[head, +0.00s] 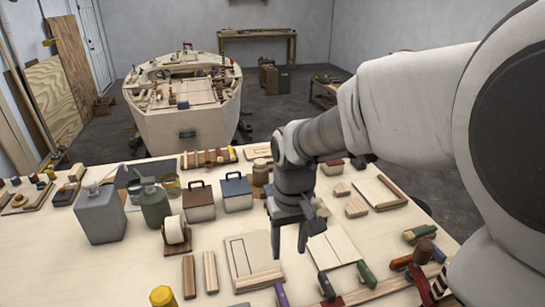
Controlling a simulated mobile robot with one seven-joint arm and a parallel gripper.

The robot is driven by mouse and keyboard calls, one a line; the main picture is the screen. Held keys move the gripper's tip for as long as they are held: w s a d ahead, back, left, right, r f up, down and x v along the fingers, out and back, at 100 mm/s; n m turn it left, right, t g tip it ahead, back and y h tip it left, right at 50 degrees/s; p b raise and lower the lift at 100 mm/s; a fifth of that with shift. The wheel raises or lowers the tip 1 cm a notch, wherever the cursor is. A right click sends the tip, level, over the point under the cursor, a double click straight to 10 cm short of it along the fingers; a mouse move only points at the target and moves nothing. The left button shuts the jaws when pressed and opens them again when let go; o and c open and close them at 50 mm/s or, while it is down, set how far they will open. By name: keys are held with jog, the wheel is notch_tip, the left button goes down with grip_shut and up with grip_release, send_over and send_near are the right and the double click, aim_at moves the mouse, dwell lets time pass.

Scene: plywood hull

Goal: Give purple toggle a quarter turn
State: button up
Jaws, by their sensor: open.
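A purple toggle (281,294) shows at the bottom edge of the head view, right of the middle. It looks like a small upright handle, and its lower part is cut off by the frame. My gripper (289,240) points down over the workbench, its two fingers apart with nothing between them. In the picture it is above the purple toggle, farther back on the bench and apart from it. How high the fingertips are over the bench is hard to tell.
Green-handled (367,273) and red tools crowd the front right. Thin pale boards (252,258) lie near the gripper. A grey jug (100,215), a green bottle (154,205) and two small boxes stand left. A plywood hull (185,125) is behind.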

jog(key=w+f, duration=0.1)
jog(key=b, duration=0.1)
send_near(282, 295)
notch_tip(282, 295, down, 9)
jog(key=shift+w+r, duration=0.15)
dwell(0.3)
grip_shut()
dwell(0.3)
